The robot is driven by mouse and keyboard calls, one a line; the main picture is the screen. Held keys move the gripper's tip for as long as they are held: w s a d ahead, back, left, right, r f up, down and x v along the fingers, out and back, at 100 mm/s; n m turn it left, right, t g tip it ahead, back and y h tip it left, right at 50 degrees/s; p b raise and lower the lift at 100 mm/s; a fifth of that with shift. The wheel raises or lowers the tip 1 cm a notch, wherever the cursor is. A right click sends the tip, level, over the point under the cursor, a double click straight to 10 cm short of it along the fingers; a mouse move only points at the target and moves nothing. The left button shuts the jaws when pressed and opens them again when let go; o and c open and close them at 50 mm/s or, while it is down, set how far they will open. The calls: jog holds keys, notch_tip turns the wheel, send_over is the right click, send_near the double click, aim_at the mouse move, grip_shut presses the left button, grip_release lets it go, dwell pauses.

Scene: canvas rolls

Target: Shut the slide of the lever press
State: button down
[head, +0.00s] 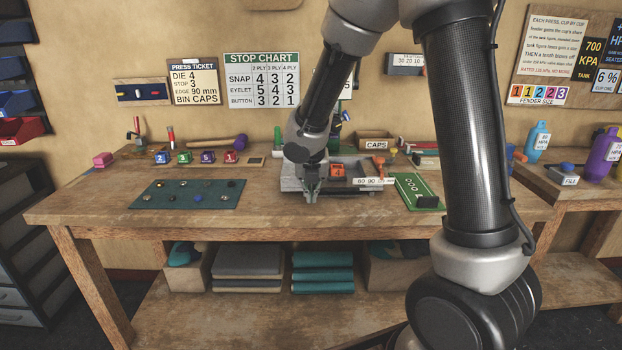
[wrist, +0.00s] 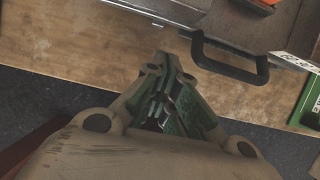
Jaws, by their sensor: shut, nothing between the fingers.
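The lever press (head: 345,170) stands on the workbench, partly hidden behind my arm in the head view. Its grey metal slide plate (wrist: 245,28) fills the top of the wrist view, with a black U-shaped handle (wrist: 230,72) on its front edge. My gripper (head: 310,196) is at the front left of the press, pointing down. In the wrist view my gripper (wrist: 166,68) is shut and empty, left of the handle and apart from it in the picture. I cannot tell how far the slide is out.
A green board (head: 418,190) lies right of the press. A dark green mat (head: 188,195) with small round pieces lies left. A CAPS box (head: 374,142) stands behind. Bare wood (head: 262,205) lies between mat and press, along the bench's front edge.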

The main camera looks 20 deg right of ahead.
jog(key=shift+w+d+r, duration=0.1)
jog(key=shift+w+d, duration=0.15)
jog(key=shift+w, duration=0.65)
jog(key=shift+w+d+r, duration=0.1)
jog(key=shift+w+d, duration=0.15)
jog(key=shift+w, duration=0.6)
jog(key=shift+w, duration=0.1)
